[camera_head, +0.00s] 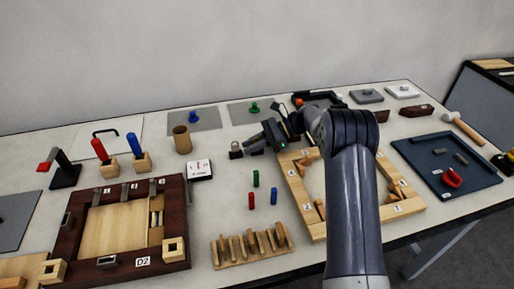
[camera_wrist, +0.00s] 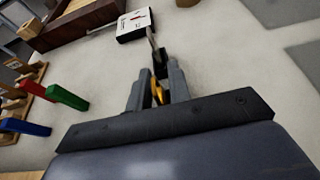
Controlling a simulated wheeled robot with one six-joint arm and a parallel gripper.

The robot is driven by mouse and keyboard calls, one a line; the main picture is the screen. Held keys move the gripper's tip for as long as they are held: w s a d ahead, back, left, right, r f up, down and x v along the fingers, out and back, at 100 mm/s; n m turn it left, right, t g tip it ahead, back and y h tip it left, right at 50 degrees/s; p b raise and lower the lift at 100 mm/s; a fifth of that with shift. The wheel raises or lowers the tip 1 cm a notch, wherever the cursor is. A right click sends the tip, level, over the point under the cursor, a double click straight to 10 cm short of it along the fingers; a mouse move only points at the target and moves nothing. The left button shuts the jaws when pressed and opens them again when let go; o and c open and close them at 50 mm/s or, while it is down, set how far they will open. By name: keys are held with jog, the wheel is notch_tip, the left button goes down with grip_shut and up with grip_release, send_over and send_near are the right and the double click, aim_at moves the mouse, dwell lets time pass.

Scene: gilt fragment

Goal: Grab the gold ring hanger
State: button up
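The gold ring hanger (camera_wrist: 157,91) shows in the wrist view as a small gold piece, partly hidden between the two fingers of my gripper (camera_wrist: 159,74). The fingers stand a little apart, with a narrow gap around the gold piece. I cannot tell whether they touch it. In the head view my gripper (camera_head: 266,140) is low over the table, left of the wooden frame. The gold piece cannot be made out there.
A small dark block with a loop (camera_head: 236,151) stands just left of my gripper. A white box (camera_head: 199,170) is further left. The wooden frame (camera_head: 300,200) is at the right.

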grip_shut()
